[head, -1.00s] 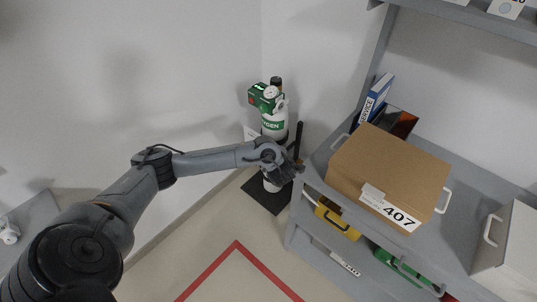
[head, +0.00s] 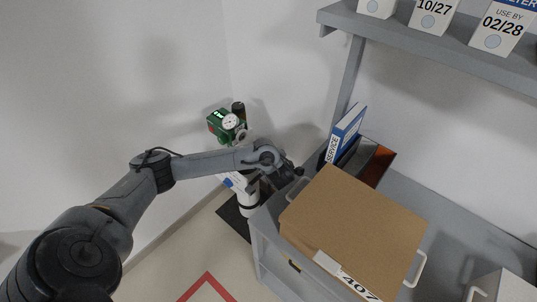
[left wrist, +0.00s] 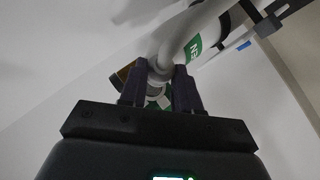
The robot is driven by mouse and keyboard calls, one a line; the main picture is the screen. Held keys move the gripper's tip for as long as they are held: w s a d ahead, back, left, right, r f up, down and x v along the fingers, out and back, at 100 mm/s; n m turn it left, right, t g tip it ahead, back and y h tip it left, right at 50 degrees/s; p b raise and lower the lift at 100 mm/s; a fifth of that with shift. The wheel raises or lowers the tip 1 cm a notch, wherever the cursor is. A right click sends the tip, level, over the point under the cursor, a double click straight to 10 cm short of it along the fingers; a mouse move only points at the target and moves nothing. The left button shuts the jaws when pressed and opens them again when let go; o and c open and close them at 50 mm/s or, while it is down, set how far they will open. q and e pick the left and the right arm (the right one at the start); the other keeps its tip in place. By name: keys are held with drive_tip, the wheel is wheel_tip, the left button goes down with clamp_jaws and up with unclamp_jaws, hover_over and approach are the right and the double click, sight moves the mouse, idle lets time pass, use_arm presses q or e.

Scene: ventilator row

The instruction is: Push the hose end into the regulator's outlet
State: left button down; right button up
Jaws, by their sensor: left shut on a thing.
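The green regulator (head: 220,127) with its round white gauge (head: 230,121) sits atop the white cylinder (head: 249,208) in the corner, left of the shelf. My left arm reaches across to the cylinder, and its wrist covers part of it. The hose bends up and right from the fingers. A pale ring and some green show just behind the fingers. I cannot tell whether the hose end touches the outlet. My right gripper is not in view.
A grey shelf unit (head: 263,230) stands close to the right of my left wrist. It holds a brown carton (head: 355,225) and a blue binder (head: 346,131). White boxes (head: 436,13) stand on the upper shelf. The wall on the left is bare.

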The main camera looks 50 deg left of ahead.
use_arm(q)
drive_tip(key=s+a+b, duration=0.1)
drive_tip(key=a+b, duration=0.2)
drive_tip(key=a, duration=0.3)
drive_tip(key=shift+s, duration=0.2)
idle(0.4)
drive_tip(key=shift+s+a, duration=0.1)
drive_tip(key=shift+s+a+b, duration=0.2)
drive_tip(key=shift+a+b, duration=0.55)
drive_tip(key=shift+a, duration=0.35)
idle(0.9)
idle(0.7)
drive_tip(key=c, duration=0.7)
unclamp_jaws()
